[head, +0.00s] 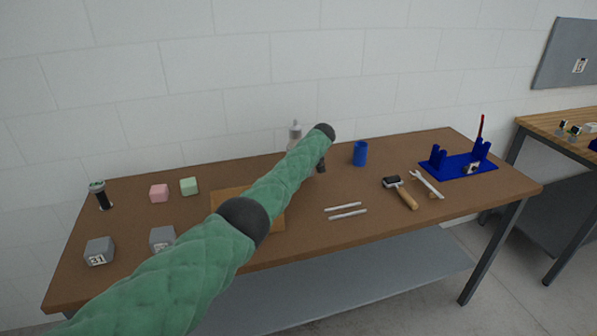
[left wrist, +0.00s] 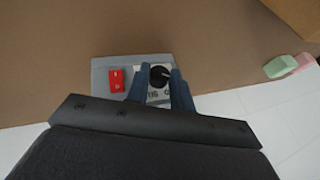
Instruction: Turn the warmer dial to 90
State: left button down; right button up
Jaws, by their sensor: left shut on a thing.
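The warmer dial (left wrist: 159,77) is a black round knob with a pale pointer mark on a light label. It sits on a grey plate (left wrist: 101,70) beside a red switch (left wrist: 116,80). My left gripper (left wrist: 160,72) is shut on the dial, with one blue-grey finger on each side of it. The fingers cover part of the label, and the scale is too small to read. In the head view my green left arm reaches across the table and hides the dial. My right gripper is not in view.
A pink block (head: 159,193) and a green block (head: 189,186) stand left of my arm. The front right of the table is clear.

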pick_arm(q)
jog(key=shift+r, duration=0.1)
jog(key=c, duration=1.2)
grip_release()
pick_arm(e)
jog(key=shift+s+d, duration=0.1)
pick_arm(q)
jog(key=shift+d, duration=0.1)
jog(key=shift+d+r, duration=0.1)
jog(key=shift+r, duration=0.1)
jog(key=b+v, duration=0.2)
jog(key=v, duration=0.5)
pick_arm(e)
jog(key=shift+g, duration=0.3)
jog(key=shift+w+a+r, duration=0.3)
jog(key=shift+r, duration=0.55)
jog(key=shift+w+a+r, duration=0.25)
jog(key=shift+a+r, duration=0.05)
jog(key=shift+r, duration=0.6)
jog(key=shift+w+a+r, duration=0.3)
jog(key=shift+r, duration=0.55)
